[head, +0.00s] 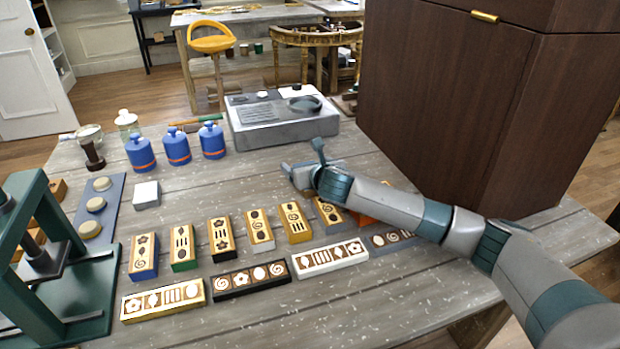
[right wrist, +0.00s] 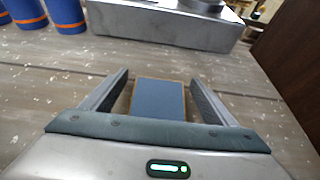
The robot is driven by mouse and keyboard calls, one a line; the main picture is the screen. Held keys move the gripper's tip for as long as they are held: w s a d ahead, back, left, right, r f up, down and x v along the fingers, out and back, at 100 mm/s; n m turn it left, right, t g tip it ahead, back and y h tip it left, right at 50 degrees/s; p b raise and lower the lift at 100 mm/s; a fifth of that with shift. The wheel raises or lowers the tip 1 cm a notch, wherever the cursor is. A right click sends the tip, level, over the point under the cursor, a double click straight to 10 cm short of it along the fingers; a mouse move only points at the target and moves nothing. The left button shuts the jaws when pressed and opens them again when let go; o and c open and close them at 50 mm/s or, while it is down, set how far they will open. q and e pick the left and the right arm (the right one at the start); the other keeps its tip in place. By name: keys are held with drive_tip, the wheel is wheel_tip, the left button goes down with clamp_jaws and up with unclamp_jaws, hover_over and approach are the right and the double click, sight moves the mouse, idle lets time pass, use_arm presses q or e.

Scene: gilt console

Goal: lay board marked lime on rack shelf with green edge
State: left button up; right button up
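My right gripper (head: 304,170) is over the table, just in front of the grey machine. In the right wrist view its two fingers (right wrist: 158,100) stand apart, with a flat blue-grey block (right wrist: 158,103) between them. Narrow gaps show on both sides of the block, so it does not look gripped. No mark can be read on its visible face. I cannot make out a board marked lime or a rack shelf with a green edge in either view. My left gripper is not in view.
Patterned upright blocks (head: 221,239) and long patterned tiles (head: 249,280) line the table front. Blue canisters (head: 176,146) stand behind, beside the grey machine (head: 283,120). A green press (head: 50,265) is at left, a dark wooden cabinet (head: 455,100) at right.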

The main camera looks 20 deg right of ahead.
drive_tip(key=c, duration=1.2)
drive_tip(key=shift+c, duration=0.2)
drive_tip(key=shift+r, duration=0.45)
wheel_tip(320, 180, up, 4)
drive_tip(key=shift+f+b, duration=0.25)
drive_tip(key=shift+b, duration=0.15)
drive_tip(key=shift+s+d+r+b, duration=0.7)
drive_tip(key=shift+s+d+r, duration=2.85)
drive_tip(key=shift+s, duration=0.9)
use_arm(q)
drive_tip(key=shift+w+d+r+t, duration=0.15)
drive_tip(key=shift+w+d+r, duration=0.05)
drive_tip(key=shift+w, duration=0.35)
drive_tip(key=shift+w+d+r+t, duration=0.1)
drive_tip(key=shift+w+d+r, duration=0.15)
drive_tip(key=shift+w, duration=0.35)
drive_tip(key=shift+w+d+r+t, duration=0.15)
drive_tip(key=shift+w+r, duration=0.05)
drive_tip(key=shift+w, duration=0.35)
use_arm(e)
drive_tip(key=s+a+r, duration=0.2)
drive_tip(key=s+a, duration=0.7)
drive_tip(key=s, duration=0.2)
drive_tip(key=shift+s+r, duration=0.3)
drive_tip(key=shift+s, duration=0.1)
